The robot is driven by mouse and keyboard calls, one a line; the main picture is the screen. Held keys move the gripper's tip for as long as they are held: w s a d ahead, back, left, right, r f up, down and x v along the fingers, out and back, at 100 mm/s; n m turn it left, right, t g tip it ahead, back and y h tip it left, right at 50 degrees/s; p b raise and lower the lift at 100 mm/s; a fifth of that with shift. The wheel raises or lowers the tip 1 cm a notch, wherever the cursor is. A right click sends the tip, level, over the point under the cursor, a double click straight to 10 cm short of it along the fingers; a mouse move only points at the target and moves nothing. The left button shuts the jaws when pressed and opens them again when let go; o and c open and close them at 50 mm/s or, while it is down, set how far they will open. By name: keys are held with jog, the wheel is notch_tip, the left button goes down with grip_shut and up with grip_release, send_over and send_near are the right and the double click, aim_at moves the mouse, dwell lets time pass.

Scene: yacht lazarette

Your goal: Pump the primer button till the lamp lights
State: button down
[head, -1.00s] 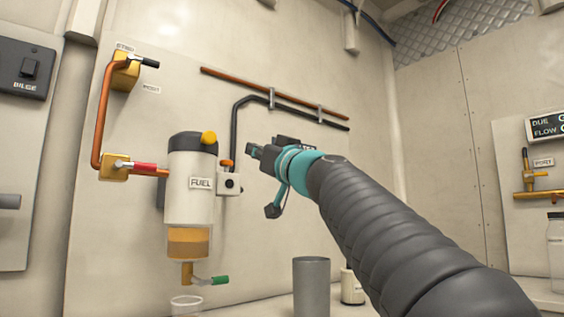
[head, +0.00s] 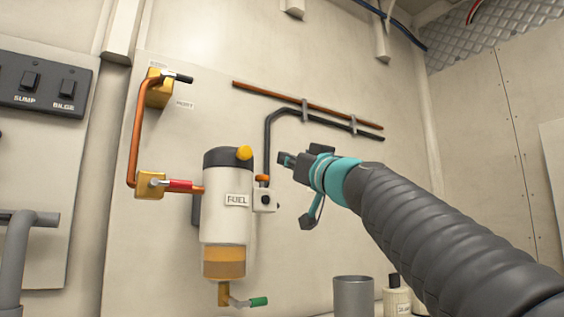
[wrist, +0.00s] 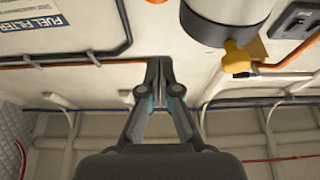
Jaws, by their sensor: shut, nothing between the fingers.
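The fuel filter (head: 225,215) has a white body marked FUEL, a dark top and an amber bowl. A small white box (head: 264,203) with a dark round spot is beside the filter; I cannot tell if this is the lamp, and no lit lamp shows. My gripper (head: 284,159) is to the right of the button, apart from it.
Copper pipe (head: 135,140) with brass valves runs left of the filter. A copper rod and black hose (head: 270,130) are fixed on the wall behind my gripper. A grey cup (head: 353,297) and a small bottle (head: 396,300) stand below. A switch panel (head: 45,85) is at left.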

notch_tip(320, 180, up, 4)
jog(key=p, duration=0.5)
send_over(262, 178)
jog(key=s+d, duration=0.1)
jog(key=d, duration=0.1)
jog(key=shift+a+f+b, duration=0.15)
jog(key=shift+f+b, duration=0.55)
jog(key=shift+f, duration=0.5)
jog(key=shift+a+f+b, duration=0.1)
jog(key=shift+f+b, duration=0.55)
jog(key=shift+f, duration=0.55)
jog(key=shift+s, duration=0.1)
